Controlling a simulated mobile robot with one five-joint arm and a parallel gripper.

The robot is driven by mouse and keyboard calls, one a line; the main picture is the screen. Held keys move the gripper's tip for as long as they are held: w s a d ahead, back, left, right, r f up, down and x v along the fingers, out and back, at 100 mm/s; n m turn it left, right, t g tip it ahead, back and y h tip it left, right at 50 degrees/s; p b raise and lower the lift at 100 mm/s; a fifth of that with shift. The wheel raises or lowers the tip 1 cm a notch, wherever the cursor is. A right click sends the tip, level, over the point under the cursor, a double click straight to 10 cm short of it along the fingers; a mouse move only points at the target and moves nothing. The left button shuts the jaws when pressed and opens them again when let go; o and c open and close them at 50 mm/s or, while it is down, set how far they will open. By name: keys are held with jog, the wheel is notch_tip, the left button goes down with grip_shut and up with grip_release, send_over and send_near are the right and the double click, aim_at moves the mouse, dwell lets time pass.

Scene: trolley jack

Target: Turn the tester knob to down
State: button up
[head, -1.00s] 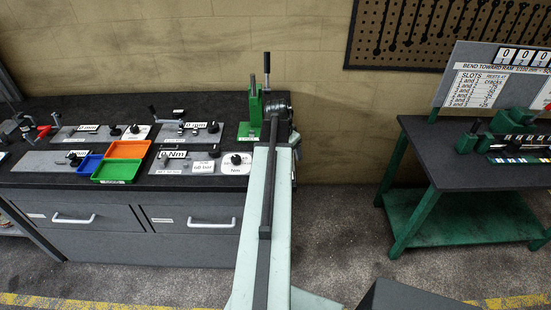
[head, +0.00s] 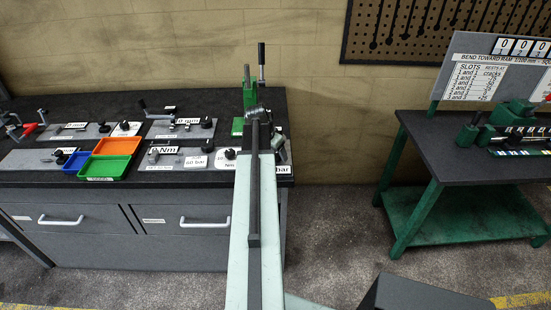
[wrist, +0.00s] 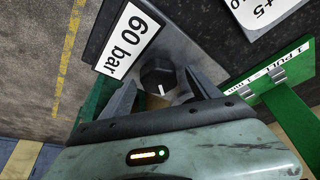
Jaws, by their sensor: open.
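A dark round knob (wrist: 158,76) with a short white pointer line shows in the wrist view, on a grey tester panel (wrist: 178,45) beside a "60 bar" label (wrist: 127,38). The pointer line is toward the bottom of that picture. My gripper (wrist: 157,88) is open, with one finger on each side of the knob. I cannot tell whether either finger touches it. In the head view my arm covers the knob, and only the end of a "bar" label (head: 283,169) shows at the bench's right end.
A green lever press (head: 239,124) stands at the back right of the bench. Orange (head: 117,146) and green (head: 105,168) trays lie to the left among other test panels. Another table (head: 470,165) stands to the right, with a floor gap between.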

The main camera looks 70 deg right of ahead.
jog(key=shift+r, duration=0.1)
jog(key=c, duration=1.4)
jog(key=shift+o, duration=0.2)
jog(key=n, duration=0.2)
jog(key=n+t, duration=0.1)
jog(key=n, duration=0.1)
jog(key=shift+s+t, duration=0.15)
jog(key=shift+t, duration=0.15)
jog(key=shift+n+t, duration=0.7)
jog(key=shift+n, duration=1.1)
